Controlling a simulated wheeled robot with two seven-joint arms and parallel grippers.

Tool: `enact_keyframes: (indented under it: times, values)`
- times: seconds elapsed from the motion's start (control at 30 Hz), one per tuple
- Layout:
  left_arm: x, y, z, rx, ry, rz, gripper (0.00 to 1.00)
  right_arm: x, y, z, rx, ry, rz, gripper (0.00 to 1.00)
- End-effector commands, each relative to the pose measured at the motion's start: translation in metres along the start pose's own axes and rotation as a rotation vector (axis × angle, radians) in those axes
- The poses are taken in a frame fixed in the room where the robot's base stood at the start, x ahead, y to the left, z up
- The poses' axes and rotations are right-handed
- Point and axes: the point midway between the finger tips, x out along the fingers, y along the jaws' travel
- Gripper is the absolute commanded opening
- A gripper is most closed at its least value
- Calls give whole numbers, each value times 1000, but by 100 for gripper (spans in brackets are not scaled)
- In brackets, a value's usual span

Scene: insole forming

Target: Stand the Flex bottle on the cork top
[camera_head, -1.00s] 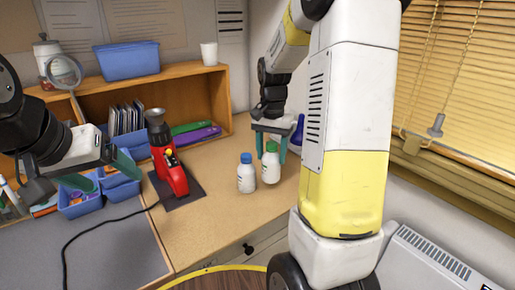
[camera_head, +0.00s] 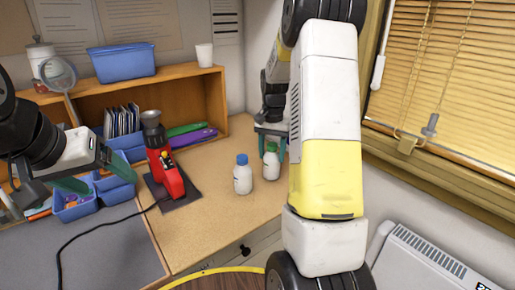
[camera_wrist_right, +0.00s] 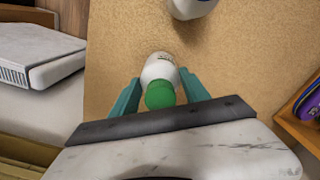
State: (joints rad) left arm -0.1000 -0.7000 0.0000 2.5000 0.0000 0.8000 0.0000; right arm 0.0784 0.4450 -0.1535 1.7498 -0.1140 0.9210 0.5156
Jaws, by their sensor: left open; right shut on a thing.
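A white bottle with a green cap (camera_head: 271,163) is between the fingers of my right gripper (camera_head: 270,148), which is shut on it. The right wrist view shows its green cap (camera_wrist_right: 160,95) between the teal fingers (camera_wrist_right: 159,82). The bottle looks upright over the tan cork-like top (camera_head: 215,215); whether its base touches is unclear. A similar white bottle with a blue cap (camera_head: 243,175) stands on that top to the left. Neither label is readable, so I cannot tell which is Flex. My left gripper (camera_head: 100,180) is open and empty near the blue bins.
A red tool (camera_head: 165,170) stands on a dark mat, its cable running across the grey surface (camera_head: 90,250). Blue bins (camera_head: 75,212) and a wooden shelf (camera_head: 215,95) are behind. The front of the tan top is clear. My right arm hides its right side.

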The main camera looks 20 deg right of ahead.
Motion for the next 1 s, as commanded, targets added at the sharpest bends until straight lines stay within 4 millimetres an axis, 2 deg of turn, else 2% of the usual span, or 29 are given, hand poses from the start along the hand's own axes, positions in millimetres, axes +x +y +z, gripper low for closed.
enact_keyframes:
  times: [0.13, 0.17, 0.23, 0.53, 0.67, 0.77, 1.0]
  values:
    - [0, 0, 0, 0, 0, 0, 78, 3, 0, 0, 0, 1, 0, 0]
    - [0, 0, 0, 0, 0, 0, 78, 3, 0, 0, 0, 1, 0, 60]
    - [0, 0, 0, 0, 0, 0, 78, 3, 0, 0, 0, 1, 0, 74]
    - [0, 0, 0, 0, 0, 0, 78, 3, 0, 0, 0, 0, 0, 76]
    - [0, 0, 0, 0, 0, 0, 78, -4, 0, 0, 0, 2, -1, 76]
    - [0, 0, 0, 0, 0, 0, 78, -19, -1, -1, 0, 4, -2, 76]
    - [0, 0, 0, 0, 0, 0, 78, -72, -1, -1, -1, 4, -3, 76]
